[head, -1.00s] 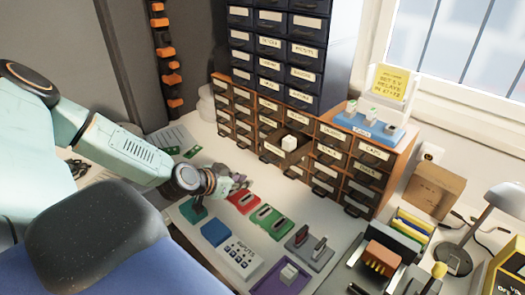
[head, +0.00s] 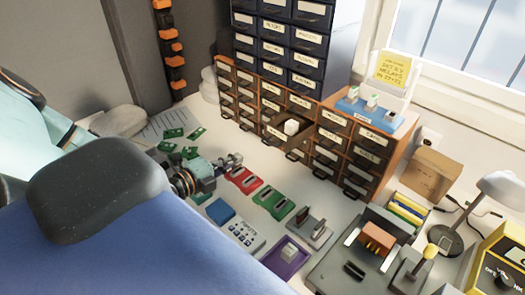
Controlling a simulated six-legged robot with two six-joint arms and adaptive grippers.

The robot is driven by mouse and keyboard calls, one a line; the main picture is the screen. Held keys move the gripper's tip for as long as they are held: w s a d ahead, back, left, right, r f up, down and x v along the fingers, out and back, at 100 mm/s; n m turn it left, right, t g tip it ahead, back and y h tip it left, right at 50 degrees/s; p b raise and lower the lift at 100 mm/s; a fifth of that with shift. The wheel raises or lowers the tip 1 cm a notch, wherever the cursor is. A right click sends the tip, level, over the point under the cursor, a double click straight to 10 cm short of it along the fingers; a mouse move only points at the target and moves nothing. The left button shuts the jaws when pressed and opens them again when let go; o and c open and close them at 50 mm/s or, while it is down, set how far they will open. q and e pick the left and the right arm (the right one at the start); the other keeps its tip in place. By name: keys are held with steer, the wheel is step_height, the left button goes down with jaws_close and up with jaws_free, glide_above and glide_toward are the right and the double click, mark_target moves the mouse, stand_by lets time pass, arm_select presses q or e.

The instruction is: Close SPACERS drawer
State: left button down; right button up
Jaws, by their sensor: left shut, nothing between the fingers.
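One drawer (head: 274,133) in the wooden drawer cabinet (head: 398,140) is pulled out, in the middle column of its lower part. A white block (head: 291,127) sits in it. The drawer's label is too small to read, so I cannot tell if it says SPACERS. The other drawers of this cabinet look shut. My left gripper (head: 232,160) is shut and empty. It is low over the bench, to the left and front of the open drawer and apart from it, near a red tray. My right gripper is not in view.
A red tray (head: 243,180), a green tray (head: 274,204), a blue block (head: 221,211) and a purple tray (head: 287,257) lie in front of the cabinet. Green boards (head: 174,133) lie at left. A dark pad (head: 97,190) and a blue surface fill the lower left.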

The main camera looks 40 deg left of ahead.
arm_select(q)
steer(key=a+b+x, duration=0.1)
steer(key=b+x, duration=1)
steer(key=shift+w+d+f, duration=0.2)
steer(key=shift+w+d, duration=0.2)
steer(key=shift+d, duration=0.15)
